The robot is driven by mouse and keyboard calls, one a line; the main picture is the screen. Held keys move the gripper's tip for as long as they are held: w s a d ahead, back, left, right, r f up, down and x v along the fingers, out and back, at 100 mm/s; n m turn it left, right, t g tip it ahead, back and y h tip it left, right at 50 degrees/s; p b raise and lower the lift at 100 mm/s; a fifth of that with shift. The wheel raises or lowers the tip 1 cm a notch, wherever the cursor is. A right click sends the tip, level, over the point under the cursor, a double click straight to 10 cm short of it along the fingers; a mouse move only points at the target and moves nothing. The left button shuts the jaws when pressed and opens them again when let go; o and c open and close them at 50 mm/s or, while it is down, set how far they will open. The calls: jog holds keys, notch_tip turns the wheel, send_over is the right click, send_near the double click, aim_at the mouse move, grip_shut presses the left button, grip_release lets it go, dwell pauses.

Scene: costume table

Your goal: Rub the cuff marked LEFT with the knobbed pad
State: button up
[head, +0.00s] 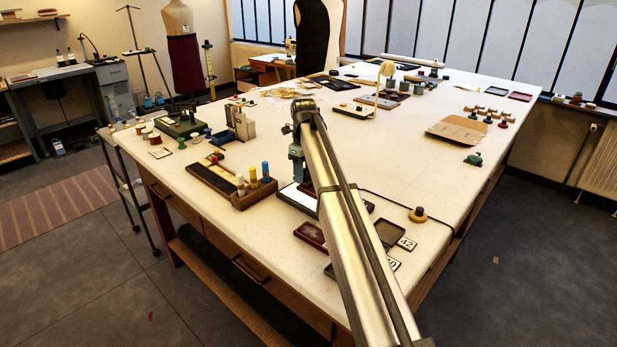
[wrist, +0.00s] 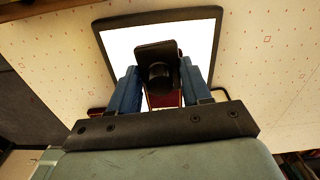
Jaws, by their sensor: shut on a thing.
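My gripper (wrist: 160,75) is shut on the round knob of a dark pad (wrist: 158,49), seen between its two blue fingers in the wrist view. The pad shows against a white panel with a dark rim (wrist: 117,43); I cannot tell whether it touches the panel. In the head view my gripper (head: 297,172) is partly hidden by my arm, over the same white panel (head: 296,196). The held pad cannot be made out there. I cannot read a LEFT mark on anything, so I cannot tell which thing is that cuff.
A wooden rack with colored cylinders (head: 240,198) stands left of my gripper. A dark red tray (head: 309,236), a dark tray (head: 390,234), number cards (head: 407,243) and a yellow-based knob (head: 418,215) lie nearby. A cable crosses the table on the right. The right middle is mostly bare.

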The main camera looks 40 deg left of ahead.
jog(key=shift+r, duration=3.6)
jog(key=shift+d, duration=0.1)
